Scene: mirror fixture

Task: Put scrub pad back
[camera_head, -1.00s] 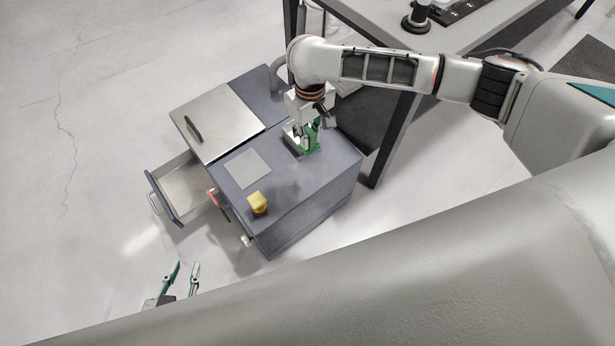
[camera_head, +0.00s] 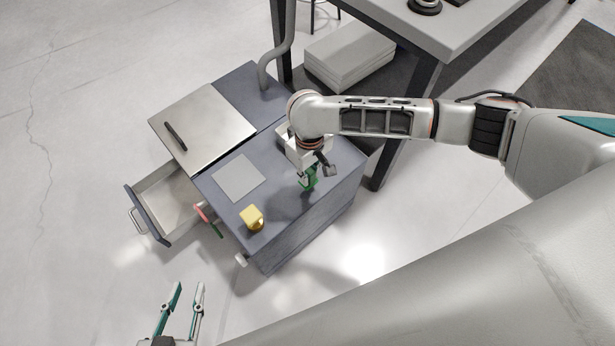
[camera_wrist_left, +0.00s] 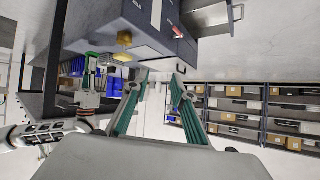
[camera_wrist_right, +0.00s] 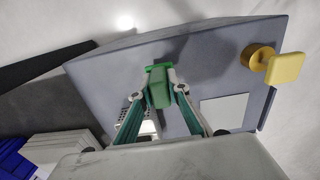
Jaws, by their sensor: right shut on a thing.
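The scrub pad appears to be the small green block (camera_wrist_right: 158,88) between the fingertips of my right gripper (camera_wrist_right: 160,85). My right gripper is shut on it above the grey cabinet top (camera_wrist_right: 220,65). In the head view the green block (camera_head: 309,180) shows at the right part of that top, partly hidden by the gripper. I cannot tell whether it touches the surface. A pale perforated piece (camera_wrist_right: 148,126) shows partly behind the right fingers. My left gripper (camera_head: 187,290) is open and empty, low in front of the cabinet; its spread fingers (camera_wrist_left: 154,82) show in the left wrist view.
A yellow block on a round base (camera_head: 252,217) stands near the cabinet's front edge. A flat grey square (camera_head: 239,178) lies beside it. A drawer (camera_head: 150,215) stands open at the left, below a metal lid (camera_head: 200,128). A dark table (camera_head: 440,50) stands behind.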

